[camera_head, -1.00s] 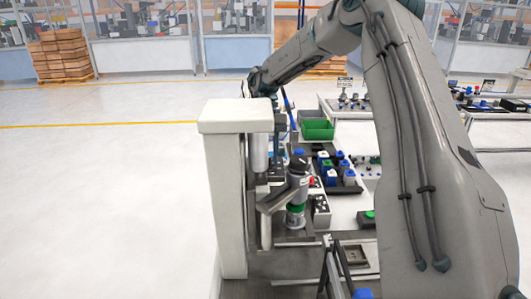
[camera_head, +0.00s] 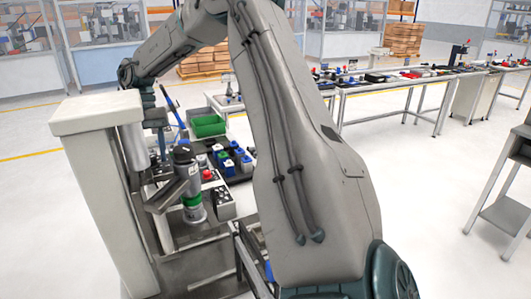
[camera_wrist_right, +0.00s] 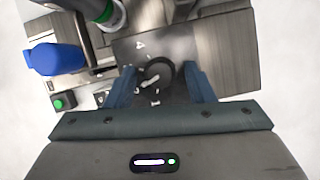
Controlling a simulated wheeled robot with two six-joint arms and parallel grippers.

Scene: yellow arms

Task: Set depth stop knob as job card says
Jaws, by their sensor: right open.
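The dark round depth stop knob (camera_wrist_right: 158,72) sits on a dark dial plate (camera_wrist_right: 178,46) in the right wrist view. A pale mark on the knob points to the lower left. Small white numerals surround it; one at the upper left looks like a 4, the others are hard to read. My right gripper (camera_wrist_right: 160,87) is open, with one blue finger on each side of the knob; contact cannot be told. In the head view my right gripper (camera_head: 157,128) hangs beside the pale press column (camera_head: 95,190). No job card is readable. My left gripper is not in view.
A grey cylinder with a green ring (camera_head: 192,205) stands close by at the press. A grey side table (camera_head: 505,190) stands right; the floor between is clear.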

